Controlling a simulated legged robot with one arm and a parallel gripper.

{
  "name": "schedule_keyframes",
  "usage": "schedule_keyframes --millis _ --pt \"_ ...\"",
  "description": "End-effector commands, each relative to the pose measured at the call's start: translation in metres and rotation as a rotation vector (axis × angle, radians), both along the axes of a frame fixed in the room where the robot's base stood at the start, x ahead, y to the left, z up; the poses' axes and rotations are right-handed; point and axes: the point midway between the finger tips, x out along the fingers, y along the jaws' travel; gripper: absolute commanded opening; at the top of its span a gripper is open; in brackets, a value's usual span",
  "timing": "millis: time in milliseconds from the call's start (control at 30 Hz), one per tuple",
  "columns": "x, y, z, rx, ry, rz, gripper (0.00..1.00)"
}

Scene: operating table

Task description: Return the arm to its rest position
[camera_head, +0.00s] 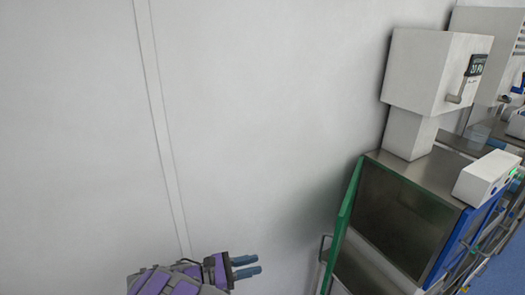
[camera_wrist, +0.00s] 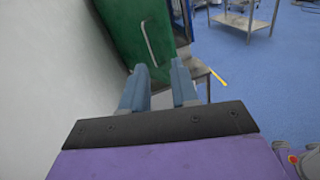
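My gripper (camera_head: 246,265) shows at the bottom of the head view, at the end of my purple and grey arm, in front of the plain wall. Its two blue-grey fingers point right and are parted. In the wrist view my gripper (camera_wrist: 160,85) has both fingers reaching forward with a clear gap between them and nothing held. The fingers point toward a green panel (camera_wrist: 135,35), seen beyond them. The rest of my arm is cut off by the lower edge of the head view.
A steel cabinet (camera_head: 405,220) with a green side stands at the right, with a white box unit (camera_head: 430,75) on a post above it. A white wall (camera_head: 270,120) fills the left and middle. Blue floor (camera_wrist: 265,85) is open at the wrist view's right, below a metal table (camera_wrist: 240,20).

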Motion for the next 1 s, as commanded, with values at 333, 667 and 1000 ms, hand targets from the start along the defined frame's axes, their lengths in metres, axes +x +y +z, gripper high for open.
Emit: schedule_keyframes --millis 333,667,1000 --pt "-0.017 -0.106 0.062 0.140 -0.142 -0.258 0.29" --pt "-0.085 -0.196 0.101 0.353 -0.311 -0.556 0.29" --pt "-0.179 -0.246 0.104 0.617 -0.487 -0.855 0.29"
